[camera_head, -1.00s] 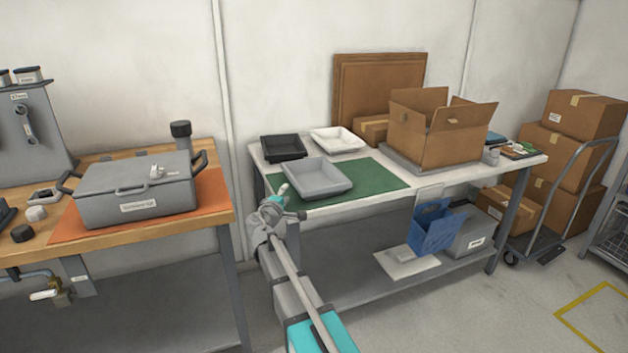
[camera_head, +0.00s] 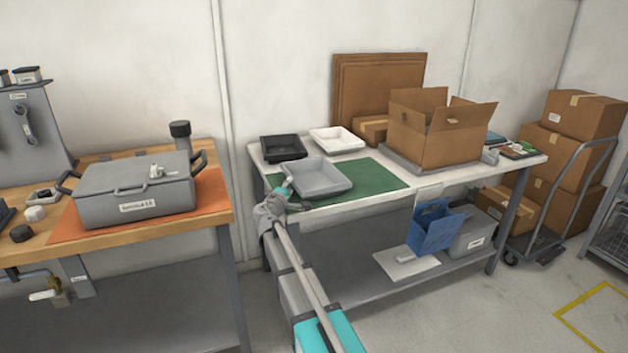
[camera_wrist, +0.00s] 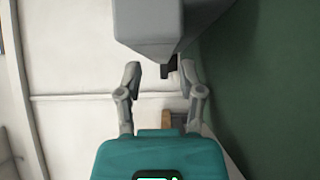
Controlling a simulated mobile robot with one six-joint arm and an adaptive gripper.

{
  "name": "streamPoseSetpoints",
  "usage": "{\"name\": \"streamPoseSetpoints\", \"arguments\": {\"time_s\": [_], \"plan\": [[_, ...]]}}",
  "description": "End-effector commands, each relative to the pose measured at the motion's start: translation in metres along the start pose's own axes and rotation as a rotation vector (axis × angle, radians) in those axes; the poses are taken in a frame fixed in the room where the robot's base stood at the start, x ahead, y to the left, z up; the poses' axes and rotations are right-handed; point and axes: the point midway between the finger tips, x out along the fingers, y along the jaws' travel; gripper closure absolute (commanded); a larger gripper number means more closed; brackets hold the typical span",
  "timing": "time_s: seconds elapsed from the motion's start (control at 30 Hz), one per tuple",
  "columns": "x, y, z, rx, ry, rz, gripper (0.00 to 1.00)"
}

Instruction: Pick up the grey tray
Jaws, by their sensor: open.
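The grey tray (camera_head: 322,180) is shallow, with sloping walls, and sits on the green mat (camera_head: 378,183) on the white-topped table. My gripper (camera_head: 289,181) is at the tray's left side, close to its rim. In the wrist view my gripper (camera_wrist: 160,68) is open, with nothing between its fingers. The tray (camera_wrist: 150,25) fills the top middle there, just ahead of the fingertips. I cannot tell whether they touch it. The green mat is on the right of that view.
A black tray (camera_head: 283,147) and a white tray (camera_head: 337,139) stand behind the grey one. An open cardboard box (camera_head: 435,140) stands to the right. On the wooden bench at left is a grey lidded case (camera_head: 135,195). The mat's right part is clear.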

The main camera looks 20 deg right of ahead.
Motion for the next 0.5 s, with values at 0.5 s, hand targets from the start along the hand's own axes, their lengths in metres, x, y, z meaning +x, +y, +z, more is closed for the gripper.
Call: {"name": "streamPoseSetpoints", "arguments": {"time_s": [0.5], "plan": [[0.02, 0.0, 0.001, 0.0, -0.001, 0.0, 0.51]]}}
